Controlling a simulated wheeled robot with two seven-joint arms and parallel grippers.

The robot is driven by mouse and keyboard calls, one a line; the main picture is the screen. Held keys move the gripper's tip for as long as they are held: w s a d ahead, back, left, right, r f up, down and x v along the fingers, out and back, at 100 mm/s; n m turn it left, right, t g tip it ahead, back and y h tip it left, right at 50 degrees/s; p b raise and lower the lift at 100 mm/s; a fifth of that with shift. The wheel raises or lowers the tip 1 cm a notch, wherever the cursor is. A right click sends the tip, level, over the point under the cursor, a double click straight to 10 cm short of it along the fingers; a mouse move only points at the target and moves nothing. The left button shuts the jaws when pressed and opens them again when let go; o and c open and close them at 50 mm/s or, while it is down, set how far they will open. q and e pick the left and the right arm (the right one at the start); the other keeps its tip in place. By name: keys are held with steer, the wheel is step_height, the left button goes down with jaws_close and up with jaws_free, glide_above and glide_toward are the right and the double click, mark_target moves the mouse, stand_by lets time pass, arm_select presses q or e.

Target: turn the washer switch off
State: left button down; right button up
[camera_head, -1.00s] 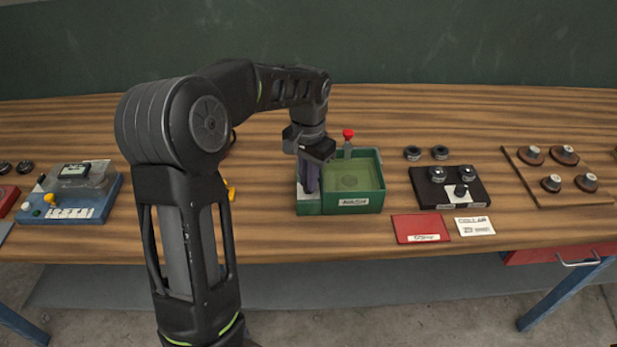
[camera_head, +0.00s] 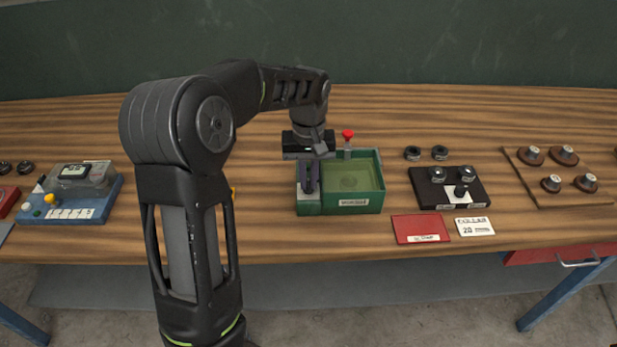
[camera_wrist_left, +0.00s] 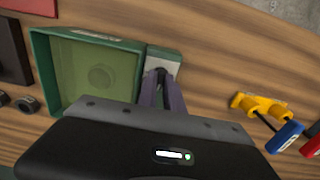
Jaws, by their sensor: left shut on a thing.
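The washer is a green open-topped box (camera_head: 380,190) with a shallow green basin, near the middle of the bench. It also shows at upper left in the left wrist view (camera_wrist_left: 40,62). A narrow housing with a grey plate (camera_wrist_left: 168,58) runs along one side of it. My left gripper (camera_head: 309,188) points down at this housing, its purple-grey fingers closed together at the plate. In the left wrist view the fingertips (camera_wrist_left: 161,78) meet around a small dark piece, seemingly the washer switch (camera_wrist_left: 160,71), mostly hidden between them. My right gripper is out of view.
A red-topped post (camera_head: 347,136) stands behind the box. To the right are a black block with knobs (camera_head: 480,199), a red card (camera_head: 420,229) and a wooden board (camera_head: 540,190). A blue device (camera_head: 90,208) sits left. Yellow-holder tools (camera_wrist_left: 260,104) lie beside the washer.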

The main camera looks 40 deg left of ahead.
mark_target(308, 183)
arm_select(q)
steer(key=shift+w+r, duration=0.1)
stand_by(0.3)
steer(key=c, duration=1.5)
jaws_free()
step_height(308, 183, up, 8)
steer(key=shift+f+b, duration=0.1)
steer(key=shift+b, duration=0.25)
